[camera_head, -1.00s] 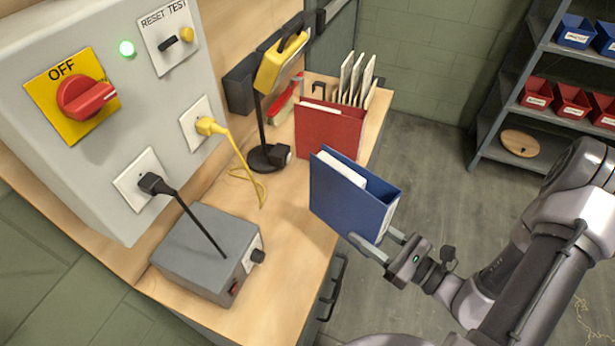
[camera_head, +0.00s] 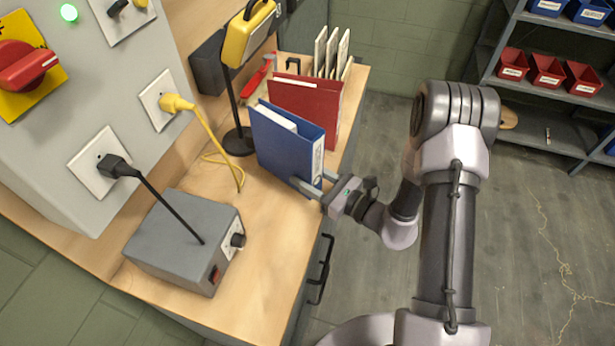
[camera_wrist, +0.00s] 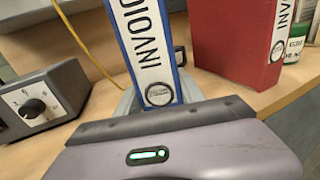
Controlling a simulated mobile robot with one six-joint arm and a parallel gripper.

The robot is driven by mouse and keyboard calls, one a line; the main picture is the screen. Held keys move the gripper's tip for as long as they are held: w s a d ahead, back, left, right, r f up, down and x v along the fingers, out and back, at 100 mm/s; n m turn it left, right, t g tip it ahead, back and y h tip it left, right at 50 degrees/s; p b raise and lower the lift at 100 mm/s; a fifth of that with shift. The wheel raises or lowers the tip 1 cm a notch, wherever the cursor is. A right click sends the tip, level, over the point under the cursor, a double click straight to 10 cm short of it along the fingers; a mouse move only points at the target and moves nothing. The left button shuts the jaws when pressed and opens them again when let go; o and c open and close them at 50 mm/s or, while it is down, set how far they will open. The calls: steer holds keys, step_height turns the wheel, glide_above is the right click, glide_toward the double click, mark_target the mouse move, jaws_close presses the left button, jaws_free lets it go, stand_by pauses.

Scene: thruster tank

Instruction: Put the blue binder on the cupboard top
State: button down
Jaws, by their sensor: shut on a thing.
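The blue binder (camera_head: 285,145) stands upright over the light wooden cupboard top (camera_head: 270,235), in front of a red binder (camera_head: 305,104). My gripper (camera_head: 312,184) is shut on its lower spine end, from the right. In the wrist view the blue binder's white spine label (camera_wrist: 150,50) faces the camera, with the gripper (camera_wrist: 155,105) at its bottom. I cannot tell whether the binder's bottom touches the wood. The fingertips are partly hidden by the binder.
A grey box (camera_head: 185,245) with a black cable stands at the front left. A yellow lamp (camera_head: 248,35) on a black stand is behind left, with a yellow cord near it. White files (camera_head: 332,52) stand behind the red binder. The wood between box and front edge is clear.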

steer(key=c, duration=0.7)
jaws_free()
